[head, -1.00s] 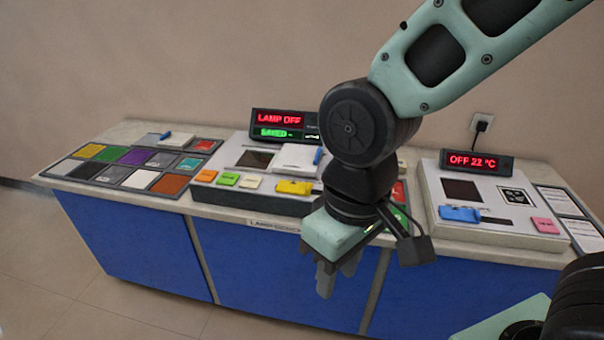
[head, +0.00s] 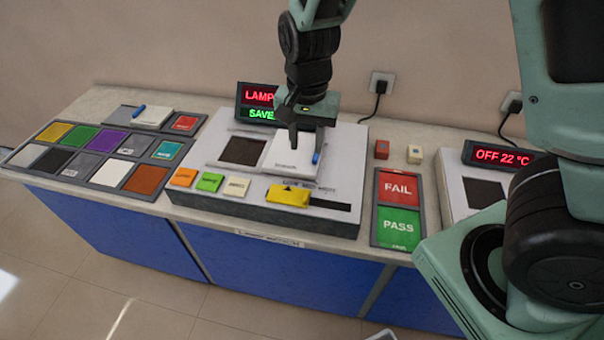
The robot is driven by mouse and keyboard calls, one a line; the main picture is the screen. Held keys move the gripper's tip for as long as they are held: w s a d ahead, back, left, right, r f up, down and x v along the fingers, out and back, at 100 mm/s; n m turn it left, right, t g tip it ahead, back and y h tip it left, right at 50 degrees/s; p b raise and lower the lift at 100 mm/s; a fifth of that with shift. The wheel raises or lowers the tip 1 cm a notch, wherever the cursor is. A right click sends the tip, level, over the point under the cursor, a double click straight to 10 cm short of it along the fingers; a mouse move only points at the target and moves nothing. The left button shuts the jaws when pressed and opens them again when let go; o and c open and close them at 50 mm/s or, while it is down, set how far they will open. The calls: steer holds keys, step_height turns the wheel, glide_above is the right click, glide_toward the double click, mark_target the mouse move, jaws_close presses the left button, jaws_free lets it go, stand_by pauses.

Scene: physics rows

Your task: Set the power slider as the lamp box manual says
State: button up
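The lamp box (head: 215,205) is a white-topped unit with a dark square panel (head: 243,151). Its yellow power slider (head: 289,196) sits at the left end of a dark slot (head: 329,204), with small lettering above. A white manual (head: 292,158) with a blue piece (head: 316,157) at its right side lies on the box behind the slider. The display (head: 258,103) shows red "LAMP" and green "SAVE"; its right part is hidden by my gripper. My gripper (head: 306,146) points down over the manual, fingers apart with nothing visible between them. I cannot tell whether it touches the manual.
Orange (head: 183,177), green (head: 209,182) and white (head: 236,187) buttons line the box's front left. A tray of colored tiles (head: 98,160) is at left. The FAIL (head: 398,188) and PASS (head: 398,222) pads lie right. A second device (head: 452,180) reads "OFF 22 °C".

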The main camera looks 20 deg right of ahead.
mark_target(306, 196)
step_height(306, 196, down, 17)
steer(key=shift+f+p, duration=0.2)
steer(key=shift+p, duration=0.45)
jaws_close()
